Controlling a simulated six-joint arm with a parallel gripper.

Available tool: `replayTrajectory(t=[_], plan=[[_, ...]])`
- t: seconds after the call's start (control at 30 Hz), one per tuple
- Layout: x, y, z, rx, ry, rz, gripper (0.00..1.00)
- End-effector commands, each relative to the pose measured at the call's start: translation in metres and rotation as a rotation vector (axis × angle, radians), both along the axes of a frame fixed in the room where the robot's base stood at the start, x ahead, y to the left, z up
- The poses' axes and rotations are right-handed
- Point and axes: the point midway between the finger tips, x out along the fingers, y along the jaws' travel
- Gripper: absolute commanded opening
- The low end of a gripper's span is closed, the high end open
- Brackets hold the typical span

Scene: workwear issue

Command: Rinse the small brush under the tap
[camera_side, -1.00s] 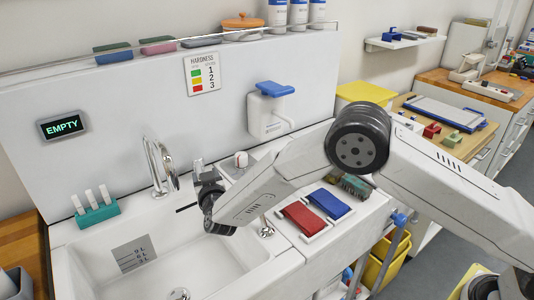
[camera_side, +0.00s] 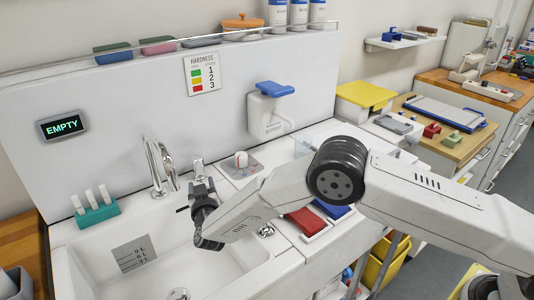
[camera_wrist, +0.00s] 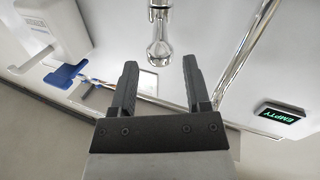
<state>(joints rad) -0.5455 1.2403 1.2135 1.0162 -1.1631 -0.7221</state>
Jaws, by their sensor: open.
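My gripper (camera_side: 200,186) is above the sink's back edge, just right of the curved chrome tap (camera_side: 156,165). In the wrist view its two dark fingers (camera_wrist: 160,66) are apart, with nothing held between them. A chrome fitting (camera_wrist: 159,42) shows beyond the fingertips there, and a long chrome pipe (camera_wrist: 243,52) lies to its right. In the side view a grey upright fitting (camera_side: 197,166) stands at the fingers; I cannot tell whether they touch it. I cannot pick out the small brush for sure. No running water shows.
The white sink (camera_side: 205,268) lies below, with a teal rack (camera_side: 98,216) at its left. A soap dispenser (camera_side: 266,112) hangs on the back panel.

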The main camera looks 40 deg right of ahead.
Motion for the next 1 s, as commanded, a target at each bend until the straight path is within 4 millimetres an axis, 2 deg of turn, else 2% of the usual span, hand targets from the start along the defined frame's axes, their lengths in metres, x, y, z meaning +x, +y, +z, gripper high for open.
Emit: replayTrajectory(t=[0.2, 0.5, 0.97, 1.0], plan=[[0.022, -0.009, 0.0, 0.001, 0.0, 0.0, 0.61], [0.042, -0.016, -0.001, -0.001, 0.001, 0.0, 0.61], [0.048, -0.018, 0.0, -0.001, 0.001, 0.001, 0.61], [0.048, -0.017, 0.0, -0.001, 0.001, 0.001, 0.52]])
